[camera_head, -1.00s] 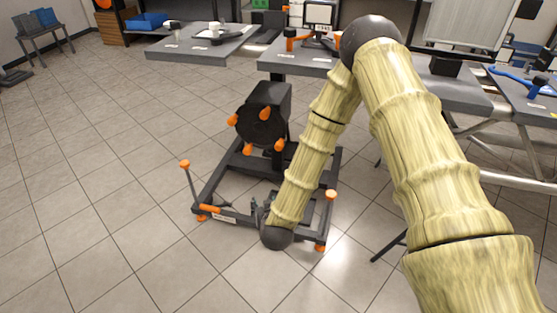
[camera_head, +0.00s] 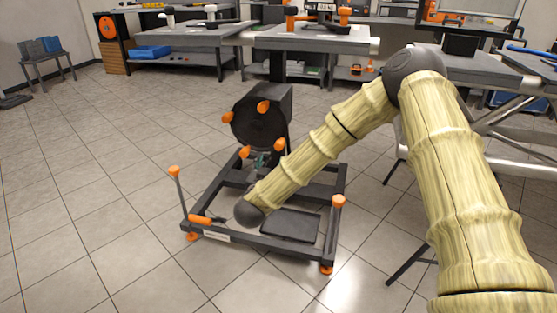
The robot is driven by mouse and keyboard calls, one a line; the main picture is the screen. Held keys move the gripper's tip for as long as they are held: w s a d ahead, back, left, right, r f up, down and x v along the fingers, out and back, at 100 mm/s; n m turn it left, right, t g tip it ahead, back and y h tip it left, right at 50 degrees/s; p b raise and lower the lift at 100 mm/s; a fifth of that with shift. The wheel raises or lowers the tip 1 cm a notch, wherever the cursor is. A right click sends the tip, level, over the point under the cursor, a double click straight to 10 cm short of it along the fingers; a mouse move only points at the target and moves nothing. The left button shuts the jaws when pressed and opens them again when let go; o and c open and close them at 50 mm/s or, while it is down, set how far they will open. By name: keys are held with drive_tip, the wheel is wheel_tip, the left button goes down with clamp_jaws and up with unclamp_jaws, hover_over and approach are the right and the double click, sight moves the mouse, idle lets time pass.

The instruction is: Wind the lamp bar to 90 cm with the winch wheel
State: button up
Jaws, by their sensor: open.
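The winch wheel (camera_head: 255,126) is a dark disc with several orange knobs on its face. It stands upright on a dark housing (camera_head: 280,97) above a low black floor frame (camera_head: 275,243). My arm comes in from the right and bends down over the frame. My gripper (camera_head: 262,160) is small in the picture, just below the wheel's lower edge, near the lower orange knobs. It is open, with nothing seen in it. I cannot tell whether it touches a knob. The lamp bar and any height scale cannot be made out.
Orange-topped posts stand at the frame's front left (camera_head: 174,172) and front right (camera_head: 338,202). A dark flat plate (camera_head: 290,224) lies inside the frame. Grey workbenches (camera_head: 318,40) stand behind. The tiled floor on the left is clear.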

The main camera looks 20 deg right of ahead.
sight(278, 149)
drive_tip(key=shift+m+h, duration=0.3)
drive_tip(key=shift+h, duration=0.1)
drive_tip(key=b+x, duration=0.4)
drive_tip(key=x, duration=0.6)
drive_tip(key=shift+d+b, duration=0.2)
drive_tip(key=shift+b, duration=0.1)
drive_tip(key=shift+w+d+r, duration=0.1)
drive_tip(key=shift+w+d, duration=0.2)
drive_tip(key=shift+w, duration=0.25)
drive_tip(key=shift+r, duration=0.1)
clamp_jaws()
